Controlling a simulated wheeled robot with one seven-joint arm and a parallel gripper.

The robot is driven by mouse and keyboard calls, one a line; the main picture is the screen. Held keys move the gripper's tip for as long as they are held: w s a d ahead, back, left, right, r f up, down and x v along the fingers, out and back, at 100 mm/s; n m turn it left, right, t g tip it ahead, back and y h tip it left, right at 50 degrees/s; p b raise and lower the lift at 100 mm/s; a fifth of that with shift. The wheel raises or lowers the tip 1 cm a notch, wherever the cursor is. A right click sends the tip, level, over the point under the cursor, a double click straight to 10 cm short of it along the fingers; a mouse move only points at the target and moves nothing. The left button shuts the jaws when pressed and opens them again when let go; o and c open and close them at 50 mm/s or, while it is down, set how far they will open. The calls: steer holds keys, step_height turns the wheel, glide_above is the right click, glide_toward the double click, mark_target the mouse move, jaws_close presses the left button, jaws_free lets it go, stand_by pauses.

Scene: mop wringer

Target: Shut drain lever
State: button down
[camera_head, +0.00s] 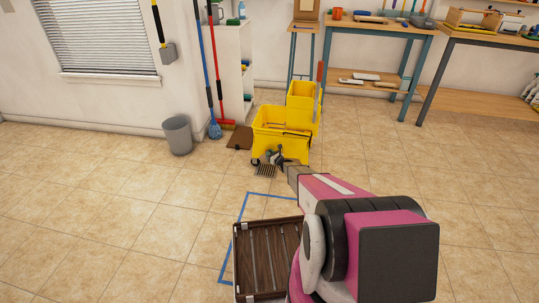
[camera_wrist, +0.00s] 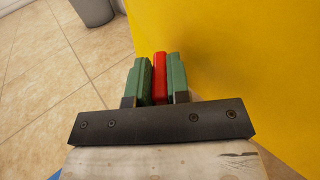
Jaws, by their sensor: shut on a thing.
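The yellow mop bucket (camera_head: 268,140) with its wringer (camera_head: 303,97) stands on the tiled floor in the middle of the head view. Its yellow wall (camera_wrist: 230,50) fills the right of the wrist view. The red drain lever (camera_wrist: 159,78) shows between the green finger pads of my gripper (camera_wrist: 160,75), close beside that wall. My gripper is shut on the red lever. In the head view my gripper (camera_head: 277,157) is at the bucket's low front side, and the lever is too small to make out there.
A floor drain grate (camera_head: 265,171) lies just in front of the bucket. A grey bin (camera_head: 178,135), a blue mop (camera_head: 214,131) and a red broom (camera_head: 227,124) stand to the left. A brown slatted crate (camera_head: 240,262) sits near my arm. Open floor lies right.

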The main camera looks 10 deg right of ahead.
steer(key=shift+w+d+n+g+y, duration=0.15)
steer(key=shift+n+g+y, duration=0.6)
steer(key=shift+g+y, duration=0.1)
steer(key=shift+w+d+n+g+y, duration=0.1)
steer(key=shift+w+n+g+y, duration=0.05)
steer(key=shift+n+g+y, duration=0.7)
steer(key=shift+w+d+n+g+y, duration=0.15)
steer(key=shift+n+g+y, duration=0.55)
steer(key=shift+g+y, duration=0.15)
steer(key=c, duration=1.1)
jaws_free()
steer(key=v, duration=1.1)
steer(key=shift+a, duration=0.1)
